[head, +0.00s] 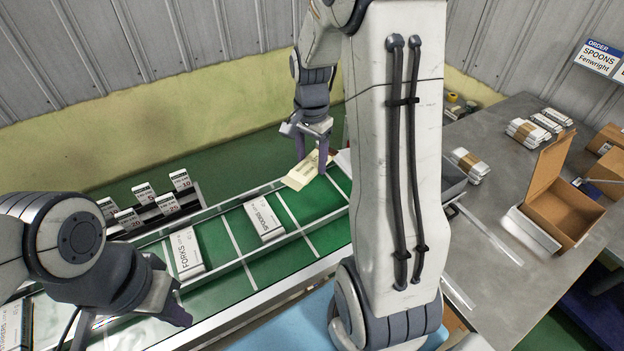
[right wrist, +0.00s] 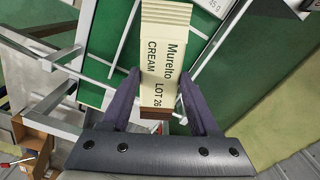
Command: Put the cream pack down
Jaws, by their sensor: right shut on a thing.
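The cream pack (head: 299,178) is a pale, flat packet at the far end of the green conveyor (head: 279,263). My right gripper (head: 314,160) is shut on the pack's near end, with a dark finger on each side in the right wrist view (right wrist: 158,88). Whether the pack touches the conveyor below is unclear. My left gripper (head: 172,290) is low at the left, over the conveyor's near side, and its finger gap is not clear.
A FORKS pack (head: 186,252) and a SPOONS pack (head: 264,218) lie in separate conveyor cells. A rack of numbered cards (head: 152,208) stands behind. On the grey table (head: 500,205) at right are an open cardboard box (head: 553,205) and bundled packs (head: 470,165).

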